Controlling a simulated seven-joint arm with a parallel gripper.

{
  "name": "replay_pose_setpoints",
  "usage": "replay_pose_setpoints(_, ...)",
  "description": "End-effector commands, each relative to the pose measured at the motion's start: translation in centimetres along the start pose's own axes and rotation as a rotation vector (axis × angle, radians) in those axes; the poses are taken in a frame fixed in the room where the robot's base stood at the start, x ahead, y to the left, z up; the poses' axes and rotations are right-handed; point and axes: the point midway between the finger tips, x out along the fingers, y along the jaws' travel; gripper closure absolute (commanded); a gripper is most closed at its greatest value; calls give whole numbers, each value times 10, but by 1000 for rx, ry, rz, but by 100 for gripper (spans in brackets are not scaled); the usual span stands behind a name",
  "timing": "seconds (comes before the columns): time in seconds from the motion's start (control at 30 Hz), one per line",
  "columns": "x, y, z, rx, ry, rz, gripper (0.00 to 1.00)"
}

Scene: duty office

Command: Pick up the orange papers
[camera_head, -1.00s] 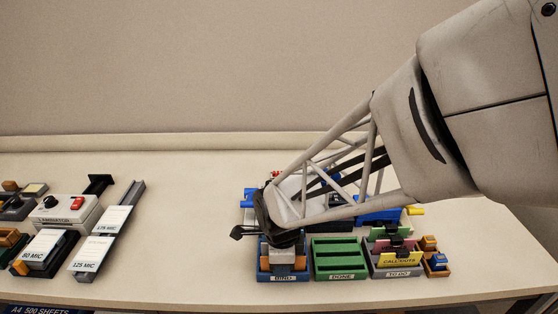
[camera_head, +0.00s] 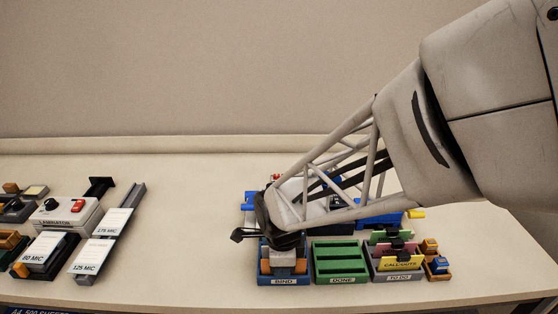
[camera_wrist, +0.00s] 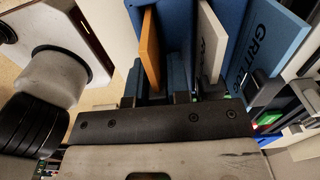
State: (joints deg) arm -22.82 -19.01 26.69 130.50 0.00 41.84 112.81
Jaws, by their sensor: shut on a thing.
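The orange papers (camera_head: 300,267) show at the blue BIND tray (camera_head: 284,282), partly hidden by a grey-white piece (camera_head: 283,258) between their visible parts. My gripper (camera_head: 284,244) is directly above this tray, and its black end covers the back of it. In the wrist view the orange papers (camera_wrist: 149,50) stand upright, seen nearly edge-on, in front of the jaws. My gripper (camera_wrist: 160,92) is shut on the orange papers there, though the exact contact is hard to see. A pale sheet (camera_wrist: 211,42) and a blue lettered piece (camera_wrist: 275,40) stand to the right.
The green DONE tray (camera_head: 341,279) and the grey TO DO tray (camera_head: 399,277) stand close to the right. A small brown holder (camera_head: 436,268) is beyond them. The laminator (camera_head: 66,212) is at the left. Bare table lies between it and the trays.

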Motion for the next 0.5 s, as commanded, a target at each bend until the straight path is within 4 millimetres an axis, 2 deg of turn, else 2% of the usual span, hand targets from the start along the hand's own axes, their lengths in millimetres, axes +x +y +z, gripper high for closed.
replay_pose_setpoints(0.17,-10,-1,0,0,-1,-2,100)
replay_pose_setpoints(0.37,-33,-1,0,0,-2,-4,100)
replay_pose_setpoints(0.5,-35,14,-6,0,0,-1,100)
